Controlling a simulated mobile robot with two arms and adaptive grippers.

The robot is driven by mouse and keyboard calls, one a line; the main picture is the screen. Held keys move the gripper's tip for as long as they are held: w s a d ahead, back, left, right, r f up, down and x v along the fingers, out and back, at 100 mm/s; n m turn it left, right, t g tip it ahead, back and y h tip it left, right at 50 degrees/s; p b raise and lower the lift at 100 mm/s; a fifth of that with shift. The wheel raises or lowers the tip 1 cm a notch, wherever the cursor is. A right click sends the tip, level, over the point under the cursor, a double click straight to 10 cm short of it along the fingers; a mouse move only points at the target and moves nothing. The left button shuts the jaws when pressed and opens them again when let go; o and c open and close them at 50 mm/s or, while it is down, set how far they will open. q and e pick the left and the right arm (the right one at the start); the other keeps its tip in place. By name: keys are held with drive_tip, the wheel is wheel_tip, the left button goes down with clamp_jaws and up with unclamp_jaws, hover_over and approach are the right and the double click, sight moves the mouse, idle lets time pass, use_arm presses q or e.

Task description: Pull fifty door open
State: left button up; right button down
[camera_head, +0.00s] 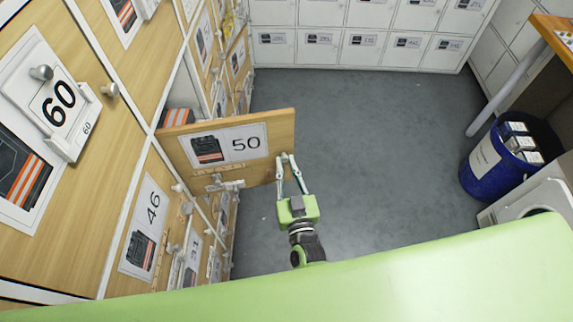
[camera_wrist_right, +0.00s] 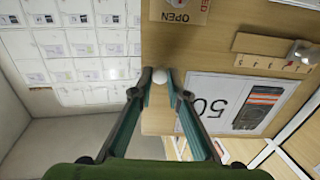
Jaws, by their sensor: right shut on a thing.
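The fifty door (camera_head: 275,135) is a wooden locker door with a white label showing "50" and a dark jacket. It stands swung out from the locker wall, its labelled face toward me. My right gripper (camera_head: 285,158) is at the door's free edge, its fingers closed around the pale round knob (camera_wrist_right: 160,77). The door also shows in the right wrist view (camera_wrist_right: 205,55), with its label upside down. My left gripper is not in view. The compartment behind the door is mostly hidden.
Doors 60 (camera_head: 110,150) and 46 (camera_head: 130,240) are shut, with knobs sticking out. White lockers (camera_head: 330,50) line the far wall. A blue bin (camera_head: 480,180) with boxes stands at right. The grey floor (camera_head: 390,140) between is clear.

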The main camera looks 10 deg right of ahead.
drive_tip(key=c, duration=2)
unclamp_jaws()
drive_tip(key=shift+o, duration=0.2)
drive_tip(key=s, duration=1.2)
